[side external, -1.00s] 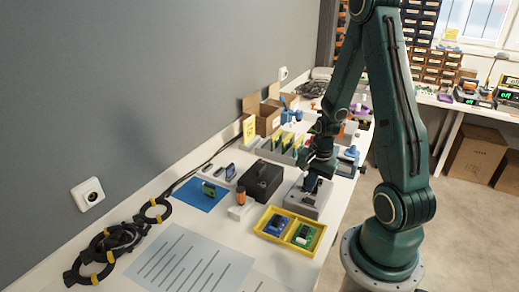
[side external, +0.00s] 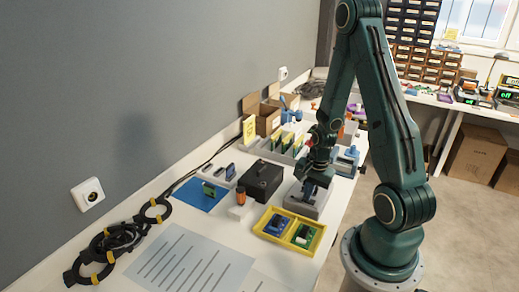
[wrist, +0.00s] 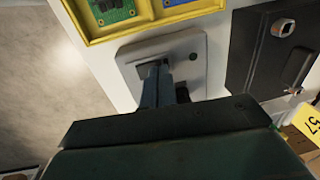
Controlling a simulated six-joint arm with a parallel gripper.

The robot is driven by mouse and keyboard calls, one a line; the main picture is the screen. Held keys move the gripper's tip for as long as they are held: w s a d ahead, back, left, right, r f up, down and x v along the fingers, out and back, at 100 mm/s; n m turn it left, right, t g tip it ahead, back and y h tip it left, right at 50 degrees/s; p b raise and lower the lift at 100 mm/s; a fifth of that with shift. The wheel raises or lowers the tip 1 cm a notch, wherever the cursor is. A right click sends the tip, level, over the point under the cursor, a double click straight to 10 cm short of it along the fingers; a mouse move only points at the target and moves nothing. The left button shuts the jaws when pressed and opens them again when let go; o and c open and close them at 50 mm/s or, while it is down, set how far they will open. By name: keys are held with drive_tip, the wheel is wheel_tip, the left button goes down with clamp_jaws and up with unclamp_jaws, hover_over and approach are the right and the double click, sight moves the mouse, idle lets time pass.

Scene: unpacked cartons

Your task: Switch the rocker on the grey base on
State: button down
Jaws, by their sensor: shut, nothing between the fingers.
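The grey base (side external: 304,203) stands on the white bench, below my gripper, behind the yellow tray. It also shows in the wrist view (wrist: 196,80) as a light grey plate. A dark part that looks like the rocker (wrist: 147,69) shows at the fingertips and is mostly hidden behind them, so I cannot tell which way it is tipped. My gripper (side external: 308,191) is shut and empty, pointing down over the base. In the wrist view its fingers (wrist: 160,70) reach the dark part; I cannot tell whether they touch it.
A yellow tray (side external: 262,222) with a blue and a green board lies just in front of the base. A black box (side external: 261,180) stands to its left. A blue mat (side external: 190,190) and cardboard boxes (side external: 268,121) are farther left and behind. Black rings (side external: 110,243) lie at the front left.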

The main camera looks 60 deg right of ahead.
drive_tip(key=shift+f+g, duration=0.15)
drive_tip(key=shift+g, duration=0.15)
drive_tip(key=shift+s, duration=0.1)
drive_tip(key=shift+s, duration=0.65)
drive_tip(key=shift+r, duration=0.3)
wheel_tip(320, 180, up, 14)
drive_tip(key=s, duration=0.1)
drive_tip(key=shift+s+f, duration=0.15)
drive_tip(key=shift+s, duration=0.2)
idle(0.9)
